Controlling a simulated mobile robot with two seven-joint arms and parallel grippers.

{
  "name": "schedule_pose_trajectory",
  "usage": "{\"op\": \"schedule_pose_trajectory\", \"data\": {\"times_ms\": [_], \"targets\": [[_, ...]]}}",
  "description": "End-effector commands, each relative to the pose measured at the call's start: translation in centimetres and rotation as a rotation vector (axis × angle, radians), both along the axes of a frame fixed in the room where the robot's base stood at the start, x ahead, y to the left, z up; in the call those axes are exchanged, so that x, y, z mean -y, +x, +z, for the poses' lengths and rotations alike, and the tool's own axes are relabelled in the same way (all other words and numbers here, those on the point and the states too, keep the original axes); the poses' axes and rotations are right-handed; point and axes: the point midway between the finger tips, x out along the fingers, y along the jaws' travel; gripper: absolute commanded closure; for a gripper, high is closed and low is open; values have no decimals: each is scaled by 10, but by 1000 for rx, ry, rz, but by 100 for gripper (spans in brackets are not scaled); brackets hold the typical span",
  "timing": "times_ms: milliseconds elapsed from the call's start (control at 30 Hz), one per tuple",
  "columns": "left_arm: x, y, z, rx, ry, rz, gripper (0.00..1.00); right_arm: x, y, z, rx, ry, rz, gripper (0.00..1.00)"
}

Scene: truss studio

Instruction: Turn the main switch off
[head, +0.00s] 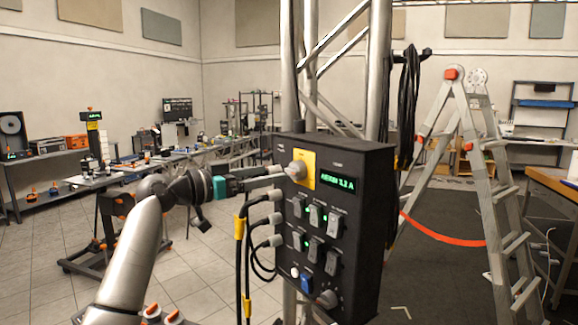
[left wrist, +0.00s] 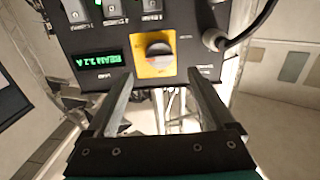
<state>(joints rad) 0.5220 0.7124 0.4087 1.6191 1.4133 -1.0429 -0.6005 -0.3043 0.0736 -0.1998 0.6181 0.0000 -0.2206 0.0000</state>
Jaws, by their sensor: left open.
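The main switch is a grey rotary knob (head: 297,169) on a yellow plate (head: 309,158) at the top left of a black power box (head: 352,165). In the left wrist view the knob (left wrist: 159,52) has a small reddish mark, and its plate (left wrist: 145,70) lies just beyond my fingertips. My left gripper (head: 274,175) is open, close in front of the knob. In the left wrist view my left gripper (left wrist: 162,76) has its two fingers apart, one to each side of the knob's line, holding nothing. My right gripper is not in view.
Black cables (head: 262,219) plug into the box's left side, below my gripper. Several rocker switches (head: 316,217) with green lights sit under the knob. The box hangs on a metal truss (head: 380,70). A stepladder (head: 455,150) stands to the right.

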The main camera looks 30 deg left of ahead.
Motion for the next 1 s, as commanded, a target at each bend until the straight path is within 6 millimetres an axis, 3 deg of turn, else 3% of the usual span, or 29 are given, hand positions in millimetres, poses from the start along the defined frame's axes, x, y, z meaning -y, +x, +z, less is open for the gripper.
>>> {"op": "schedule_pose_trajectory", "data": {"times_ms": [100,333,800,1000], "targets": [[9,23,3,1,-5,-1,12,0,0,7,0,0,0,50],[20,53,1,0,-4,0,12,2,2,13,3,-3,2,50],[25,64,-1,-1,-1,1,12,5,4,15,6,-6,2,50],[25,64,-1,-1,-1,1,34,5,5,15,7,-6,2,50]]}}
